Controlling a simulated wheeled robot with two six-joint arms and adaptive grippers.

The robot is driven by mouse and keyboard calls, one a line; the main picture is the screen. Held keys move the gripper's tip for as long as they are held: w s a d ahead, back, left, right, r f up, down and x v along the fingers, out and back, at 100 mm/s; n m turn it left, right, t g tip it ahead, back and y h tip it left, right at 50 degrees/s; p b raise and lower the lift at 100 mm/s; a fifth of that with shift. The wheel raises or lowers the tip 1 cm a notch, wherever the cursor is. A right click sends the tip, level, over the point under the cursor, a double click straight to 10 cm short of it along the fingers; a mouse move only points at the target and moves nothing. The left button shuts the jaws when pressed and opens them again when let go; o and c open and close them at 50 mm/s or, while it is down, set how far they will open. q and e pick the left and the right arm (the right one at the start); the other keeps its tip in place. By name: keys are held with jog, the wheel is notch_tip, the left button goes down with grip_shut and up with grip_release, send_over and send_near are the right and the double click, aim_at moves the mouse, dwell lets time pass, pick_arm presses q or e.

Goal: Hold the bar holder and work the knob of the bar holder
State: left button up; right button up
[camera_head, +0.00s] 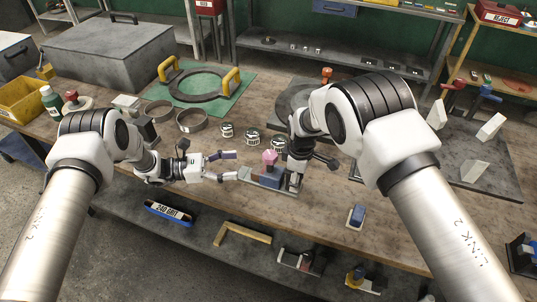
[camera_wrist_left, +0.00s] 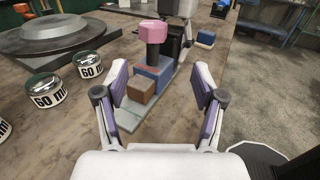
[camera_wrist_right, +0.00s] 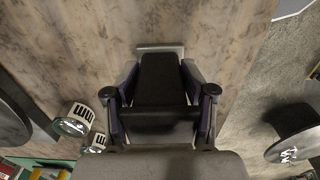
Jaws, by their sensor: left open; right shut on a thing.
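The bar holder lies on the wooden bench, a grey base plate (camera_head: 252,183) carrying a blue block (camera_head: 268,175). Its pink knob (camera_head: 269,157) stands on top; the left wrist view shows the knob (camera_wrist_left: 153,32) on a dark stem, and a brown block (camera_wrist_left: 141,89) on the near end of the plate. My left gripper (camera_head: 233,166) is open and empty, just left of the holder, its fingers pointing at it. My right gripper (camera_wrist_right: 160,110) is shut on a black upright part (camera_wrist_right: 160,75) of the holder's far end, coming from above. Its fingertips are partly hidden in the head view.
Several round tins (camera_head: 227,130) and metal rings (camera_head: 191,120) stand behind my left gripper. A dark round plate (camera_head: 292,94) lies behind the holder. A small blue-topped block (camera_head: 356,214) sits to the right near the bench's front edge.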

aim_at(269, 155)
pick_arm(q)
jog(key=w+d, duration=0.1)
jog(key=d, duration=0.2)
jog(key=w+d+r, duration=0.1)
jog(key=d, duration=0.3)
jog(key=w+d, duration=0.1)
jog(key=d, duration=0.3)
jog(key=shift+r, duration=0.3)
jog(key=c, duration=1.2)
